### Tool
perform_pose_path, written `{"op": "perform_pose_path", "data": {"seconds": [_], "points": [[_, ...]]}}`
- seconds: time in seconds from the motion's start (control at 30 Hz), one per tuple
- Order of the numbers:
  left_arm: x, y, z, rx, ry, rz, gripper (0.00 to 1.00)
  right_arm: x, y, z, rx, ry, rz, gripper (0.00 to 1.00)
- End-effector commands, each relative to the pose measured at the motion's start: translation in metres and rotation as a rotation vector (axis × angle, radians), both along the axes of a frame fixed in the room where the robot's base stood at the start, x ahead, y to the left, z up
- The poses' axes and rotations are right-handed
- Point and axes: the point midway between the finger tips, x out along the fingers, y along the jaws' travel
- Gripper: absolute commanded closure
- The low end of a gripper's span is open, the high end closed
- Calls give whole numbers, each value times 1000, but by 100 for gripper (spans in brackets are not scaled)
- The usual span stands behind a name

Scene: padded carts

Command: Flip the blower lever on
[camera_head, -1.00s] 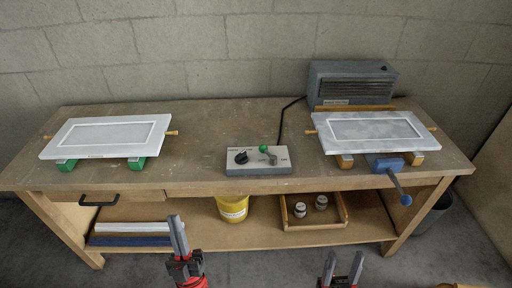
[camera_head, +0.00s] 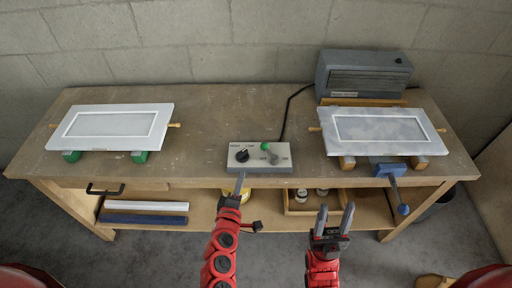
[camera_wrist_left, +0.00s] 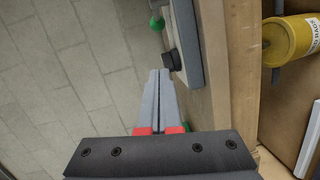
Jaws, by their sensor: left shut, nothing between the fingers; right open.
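The blower control box (camera_head: 258,158) is a light box on the bench's front edge. It has a black knob (camera_head: 242,155) at left and a lever with a green ball (camera_head: 265,146) at right. The lever appears upright; its exact tilt is hard to tell. In the left wrist view the black knob (camera_wrist_left: 171,60) and green ball (camera_wrist_left: 157,23) show beyond the fingers. My left gripper (camera_head: 239,184) is shut and empty, just in front of the box's left part, apparently apart from it. My right gripper (camera_head: 335,219) is open and empty in front of the bench.
The grey blower (camera_head: 362,72) stands at the back right, joined by a black cable. White framed panels rest on the left (camera_head: 110,125) and right (camera_head: 378,128), with a blue-handled clamp (camera_head: 391,170) at right. A yellow bucket (camera_wrist_left: 288,40) sits on the lower shelf.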

Motion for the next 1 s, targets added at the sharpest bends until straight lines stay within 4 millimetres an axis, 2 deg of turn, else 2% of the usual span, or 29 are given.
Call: {"op": "perform_pose_path", "data": {"seconds": [0.33, 0.47, 1.0], "points": [[1, -1, 0, -2, 1, -3, 100, 0, 0, 0, 0, 0, 0, 50], [8, -2, 1, -3, -1, -2, 100, 0, 0, 3, 0, 0, 0, 50], [94, -19, -10, 3, -2, -7, 100, 0, 0, 27, 0, 0, 0, 50]]}}
